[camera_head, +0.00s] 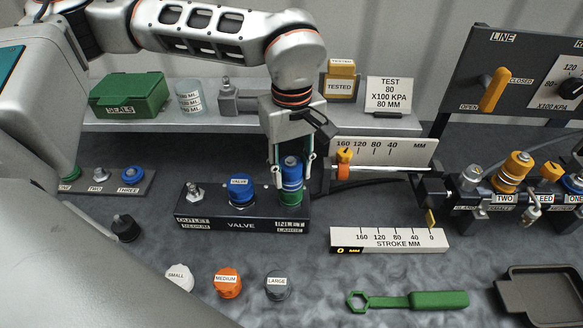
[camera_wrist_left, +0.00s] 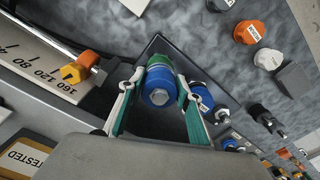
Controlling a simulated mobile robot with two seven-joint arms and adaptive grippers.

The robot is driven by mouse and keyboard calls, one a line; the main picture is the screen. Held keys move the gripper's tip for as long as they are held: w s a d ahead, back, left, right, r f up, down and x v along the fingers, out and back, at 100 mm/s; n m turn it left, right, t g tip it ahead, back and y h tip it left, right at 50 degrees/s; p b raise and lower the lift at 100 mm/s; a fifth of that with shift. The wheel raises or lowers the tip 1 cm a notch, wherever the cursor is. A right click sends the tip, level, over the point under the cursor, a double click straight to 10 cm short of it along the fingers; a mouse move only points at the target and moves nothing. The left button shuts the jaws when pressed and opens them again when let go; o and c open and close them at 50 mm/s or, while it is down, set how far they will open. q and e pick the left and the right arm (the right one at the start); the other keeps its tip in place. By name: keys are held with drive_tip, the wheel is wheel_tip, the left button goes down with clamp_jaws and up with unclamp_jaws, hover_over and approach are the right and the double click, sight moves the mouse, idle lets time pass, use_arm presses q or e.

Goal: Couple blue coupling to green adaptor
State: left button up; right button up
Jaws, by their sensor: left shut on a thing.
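The blue coupling (camera_head: 291,171) stands upright above the green adaptor (camera_head: 291,198) at the INLET LARGE end of the black valve block (camera_head: 236,224). In the left wrist view the blue coupling (camera_wrist_left: 159,92) shows its metal end, with the green adaptor (camera_wrist_left: 160,60) just beyond it. The two look in line and close together; I cannot tell whether they are locked. My left gripper (camera_head: 292,174) points down, its green-padded fingers shut on the blue coupling from both sides. The fingers also show in the left wrist view (camera_wrist_left: 157,98). My right gripper is not in view.
The blue VALVE knob (camera_head: 241,186) stands left of the coupling. Loose caps (camera_head: 228,284) and a green wrench (camera_head: 410,300) lie in front. The shelf (camera_head: 150,125) runs behind.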

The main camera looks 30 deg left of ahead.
sight(291, 165)
use_arm(q)
drive_tip(key=shift+f, duration=0.3)
drive_tip(key=o, duration=1)
drive_tip(key=shift+r, duration=0.1)
wheel_tip(291, 165, up, 12)
drive_tip(key=shift+f, duration=0.1)
